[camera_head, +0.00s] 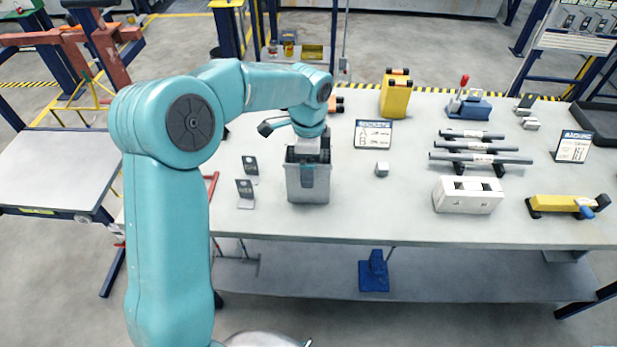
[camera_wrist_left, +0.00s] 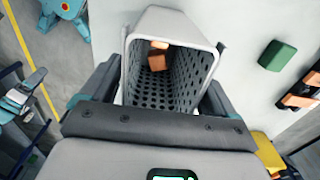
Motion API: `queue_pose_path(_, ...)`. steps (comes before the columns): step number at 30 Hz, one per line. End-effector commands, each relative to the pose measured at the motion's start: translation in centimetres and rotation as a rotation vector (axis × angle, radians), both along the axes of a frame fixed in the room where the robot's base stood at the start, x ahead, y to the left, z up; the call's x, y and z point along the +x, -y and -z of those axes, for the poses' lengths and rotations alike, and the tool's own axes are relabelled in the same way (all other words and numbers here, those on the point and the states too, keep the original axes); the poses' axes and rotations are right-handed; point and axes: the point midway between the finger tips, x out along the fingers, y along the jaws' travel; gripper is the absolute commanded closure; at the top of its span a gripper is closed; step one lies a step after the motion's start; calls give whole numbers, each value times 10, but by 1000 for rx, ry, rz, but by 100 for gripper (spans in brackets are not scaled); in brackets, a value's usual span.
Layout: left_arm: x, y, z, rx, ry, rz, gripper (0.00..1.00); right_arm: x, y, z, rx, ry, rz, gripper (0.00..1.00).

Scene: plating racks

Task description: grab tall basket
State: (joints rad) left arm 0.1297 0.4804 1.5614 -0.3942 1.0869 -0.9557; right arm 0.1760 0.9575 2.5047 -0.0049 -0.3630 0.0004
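A tall grey basket (camera_head: 308,187) stands upright on the long workbench. In the left wrist view the basket (camera_wrist_left: 184,27) shows perforated inner walls, with a small orange-brown block (camera_wrist_left: 157,60) inside. My left gripper (camera_head: 307,153) points down at the top of the basket. In the wrist view its two dark fingers lie on either side of the basket, outside its walls. A thin light gap seems to show beside the left finger, so the gripper looks open around the basket. Contact on the right side is hard to judge. My right gripper is not in view.
On the workbench (camera_head: 400,222), two small dark signs (camera_head: 245,190) stand left of the basket. The bench front right of the basket is clear.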

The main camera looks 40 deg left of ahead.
Motion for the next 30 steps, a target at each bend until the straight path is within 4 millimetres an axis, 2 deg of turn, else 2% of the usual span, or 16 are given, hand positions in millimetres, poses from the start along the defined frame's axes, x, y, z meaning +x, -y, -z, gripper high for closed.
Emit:
queue_pose_path(1,0,0,0,0,0,0,29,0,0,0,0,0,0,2)
queue_pose_path(6,0,0,-1,1,1,0,84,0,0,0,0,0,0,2)
queue_pose_path(7,1,0,-2,0,4,0,87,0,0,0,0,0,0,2)
queue_pose_path(14,1,0,-3,0,4,0,87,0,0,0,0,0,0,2)
queue_pose_path(20,2,0,-17,1,8,-1,87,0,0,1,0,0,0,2)
queue_pose_path(25,2,0,-51,1,10,0,87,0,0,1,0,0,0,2)
queue_pose_path(30,2,0,-103,0,11,-1,87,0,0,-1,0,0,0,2)
